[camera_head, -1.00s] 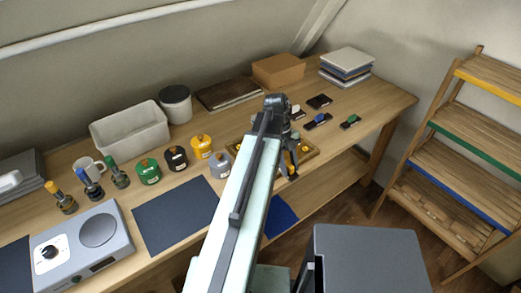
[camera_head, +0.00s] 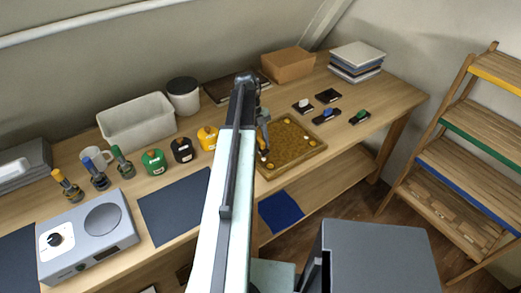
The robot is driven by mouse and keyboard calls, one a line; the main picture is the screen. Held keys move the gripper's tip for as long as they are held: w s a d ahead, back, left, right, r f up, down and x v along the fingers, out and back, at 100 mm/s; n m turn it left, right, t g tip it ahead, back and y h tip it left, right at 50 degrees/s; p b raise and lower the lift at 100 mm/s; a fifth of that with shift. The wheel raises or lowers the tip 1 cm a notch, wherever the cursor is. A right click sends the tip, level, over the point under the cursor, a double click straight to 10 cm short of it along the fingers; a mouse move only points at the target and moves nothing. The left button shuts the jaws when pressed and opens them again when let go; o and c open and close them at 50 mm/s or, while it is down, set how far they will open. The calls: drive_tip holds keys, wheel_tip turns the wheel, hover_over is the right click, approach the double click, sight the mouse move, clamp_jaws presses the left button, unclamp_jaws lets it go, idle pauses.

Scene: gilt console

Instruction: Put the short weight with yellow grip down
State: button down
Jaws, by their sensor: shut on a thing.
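My gripper (camera_head: 263,150) points down at the left edge of the cork-coloured tray (camera_head: 292,165), partly behind my arm. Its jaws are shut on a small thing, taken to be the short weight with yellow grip. Only a tiny pale and dark patch shows at the fingertips, so its shape and grip colour are unclear. I cannot tell whether it touches the tray. The tray has a wooden rim and several small yellow spots.
Dark blocks with white (camera_head: 303,105), blue (camera_head: 327,115) and green (camera_head: 360,117) tops lie right of the tray. Green (camera_head: 153,162), black (camera_head: 182,150) and yellow (camera_head: 208,138) jars stand left. A dark mat (camera_head: 175,208) is bare. A shelf rack (camera_head: 465,150) stands right.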

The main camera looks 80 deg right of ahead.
sight(261, 149)
wheel_tip(261, 149, down, 4)
drive_tip(key=shift+s+r+b, duration=0.1)
drive_tip(key=shift+b, duration=1.15)
drive_tip(key=shift+r, duration=0.25)
drive_tip(key=shift+f, duration=0.2)
drive_tip(key=c, duration=1)
unclamp_jaws()
drive_tip(key=shift+o, duration=0.2)
drive_tip(key=shift+r+p, duration=0.6)
drive_tip(key=shift+p, duration=0.05)
drive_tip(key=p+v, duration=1)
drive_tip(key=v, duration=0.1)
drive_tip(key=shift+d, duration=0.15)
